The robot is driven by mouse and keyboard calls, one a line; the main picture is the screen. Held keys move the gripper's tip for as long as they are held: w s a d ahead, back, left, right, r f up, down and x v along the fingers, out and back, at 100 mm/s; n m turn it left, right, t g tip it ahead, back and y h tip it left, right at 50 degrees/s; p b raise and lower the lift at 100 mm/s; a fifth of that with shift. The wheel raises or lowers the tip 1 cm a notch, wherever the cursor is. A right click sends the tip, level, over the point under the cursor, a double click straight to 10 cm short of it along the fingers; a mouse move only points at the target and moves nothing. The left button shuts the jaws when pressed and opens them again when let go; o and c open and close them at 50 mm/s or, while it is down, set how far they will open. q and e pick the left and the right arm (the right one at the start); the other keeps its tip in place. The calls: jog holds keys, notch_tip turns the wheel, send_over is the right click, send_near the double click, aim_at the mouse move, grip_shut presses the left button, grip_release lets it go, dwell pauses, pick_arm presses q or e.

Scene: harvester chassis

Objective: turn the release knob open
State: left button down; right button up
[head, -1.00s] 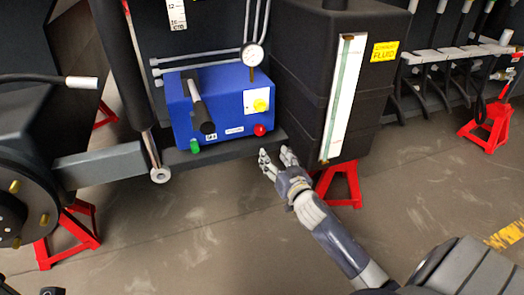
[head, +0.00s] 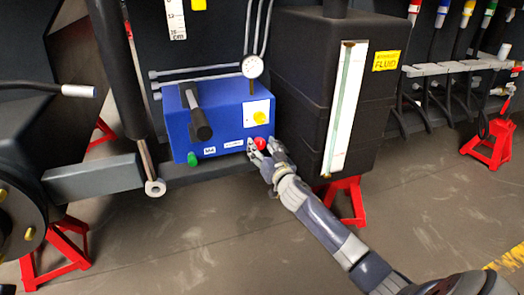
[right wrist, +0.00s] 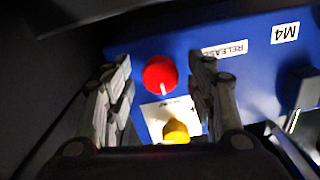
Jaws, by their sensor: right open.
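The red release knob (head: 260,143) sits low on the right of the front of a blue box (head: 225,128). In the right wrist view the knob (right wrist: 160,75) is round with a pale mark on its rim, beside a label reading RELEASE (right wrist: 225,49). My right gripper (head: 264,150) is at the knob in the head view. In the right wrist view its open fingers (right wrist: 160,92) stand on either side of the knob, with gaps, and do not grip it. My left gripper is not in view.
A yellow knob (head: 260,117) on a white plate is just above the red one. A green knob (head: 193,159) and a black lever (head: 197,112) are on the box's left. A black fluid tank (head: 300,90) stands close on the right. A gauge (head: 252,67) is above.

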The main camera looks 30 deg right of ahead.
jog(key=shift+w, duration=0.15)
jog(key=c, duration=1.1)
jog(key=shift+r, duration=0.1)
